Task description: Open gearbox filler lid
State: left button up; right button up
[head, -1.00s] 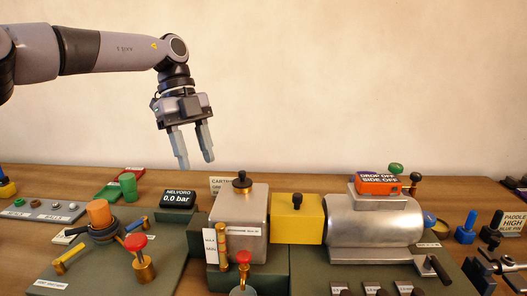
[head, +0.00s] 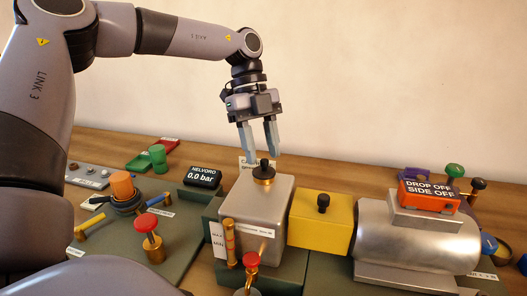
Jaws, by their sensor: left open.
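A grey metal box (head: 258,210) stands in the middle of the bench with a brass cap and black knob (head: 264,173) on its top. A yellow box (head: 318,222) beside it bears a smaller black knob (head: 323,202). I cannot read which part is marked as the gearbox filler lid. My left gripper (head: 263,155) is open, points down and is empty. Its fingertips are just above or behind the brass cap; I cannot tell whether they touch it. The right gripper is not in view.
A steel cylinder (head: 415,250) with an orange "DROP OFF SIDE OFF" block (head: 428,196) is at right. A red-topped valve (head: 147,226), an orange cup (head: 121,185) and a gauge reading 0.0 bar (head: 203,177) are at left. The space above the bench is clear at right.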

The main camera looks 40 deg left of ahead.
pick_arm(q)
jog(key=shift+d+f, duration=0.25)
jog(key=shift+f, duration=0.35)
grip_shut()
